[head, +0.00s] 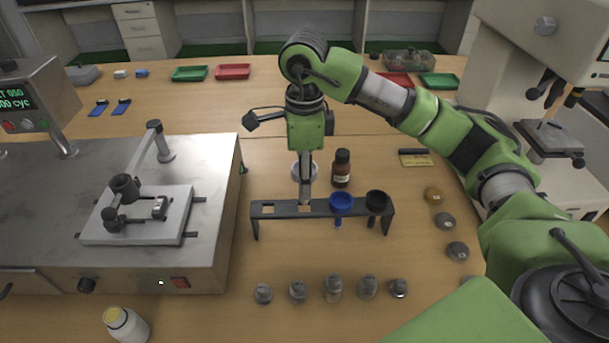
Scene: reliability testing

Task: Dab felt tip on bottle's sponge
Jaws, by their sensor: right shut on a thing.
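My right gripper (305,199) points straight down over the left part of a dark rack (287,208). It is shut on a slim piece, likely the felt tip tool, which the fingers mostly hide. I cannot tell whether the piece touches the rack. A blue cup-topped tool (341,203) and a black cup-topped tool (376,200) stand in the rack's right slots. A white bottle with a yellow sponge top (124,324) stands at the lower left, well apart from the gripper. My left gripper is not in view.
Several small metal weights (333,289) line the front. A grey test machine (215,200) fills the left. A white microscope-like stand (500,90) is at the right.

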